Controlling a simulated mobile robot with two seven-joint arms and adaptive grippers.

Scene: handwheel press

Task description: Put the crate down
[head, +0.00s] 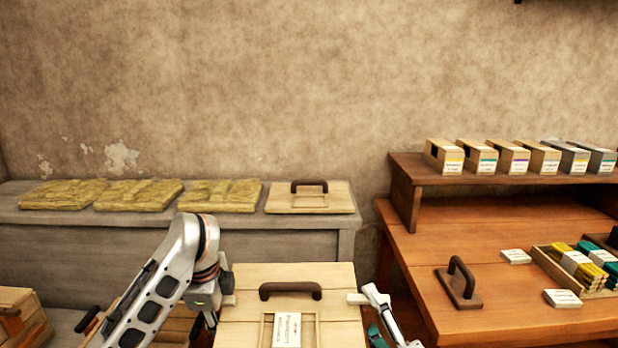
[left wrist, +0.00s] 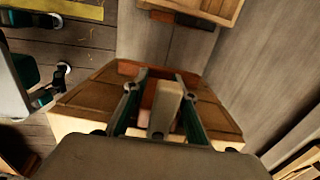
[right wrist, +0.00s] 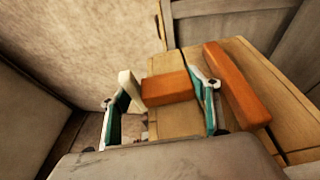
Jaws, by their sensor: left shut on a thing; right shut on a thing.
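The crate (head: 240,275) is pale wood with a dark bar handle on top and a white label in a frame. It is at the bottom centre of the head view, level-looking, between my two grippers. My left gripper (head: 222,302) is shut on its left side; in the left wrist view the fingers (left wrist: 160,100) close around a block on the crate (left wrist: 85,97). The crate's underside is hidden.
A grey bench (head: 290,237) along the wall holds several straw-coloured pads (head: 138,194) and a handled wooden crate or lid (head: 338,198). A brown table (head: 430,240) with a shelf of boxes stands right. More wooden crates (head: 20,318) are at the lower left.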

